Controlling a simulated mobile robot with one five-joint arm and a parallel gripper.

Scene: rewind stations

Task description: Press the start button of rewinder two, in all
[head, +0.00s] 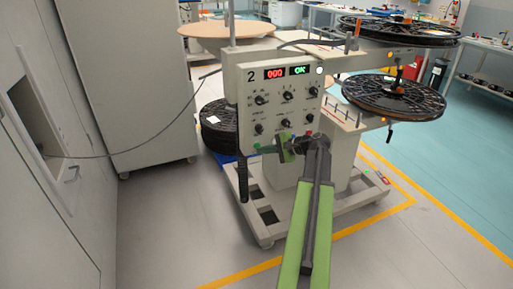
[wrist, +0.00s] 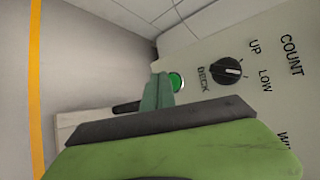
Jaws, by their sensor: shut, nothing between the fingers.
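Rewinder two (head: 285,95) stands in the middle of the head view, its panel marked 2, with a red 000 readout and a green OK readout. A green round button (head: 257,146) sits at the panel's lower left corner. It also shows lit green in the wrist view (wrist: 177,81), below the knob marked DECK. My gripper (head: 268,149) is shut and empty at the panel's lower edge, beside the green button. In the wrist view my fingertips (wrist: 160,88) overlap the button's left side; I cannot tell whether they touch it.
Several black knobs (head: 286,95) cover the panel. Black reels (head: 392,96) stick out at the right. The floor inside the yellow line (head: 240,275) is clear in front.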

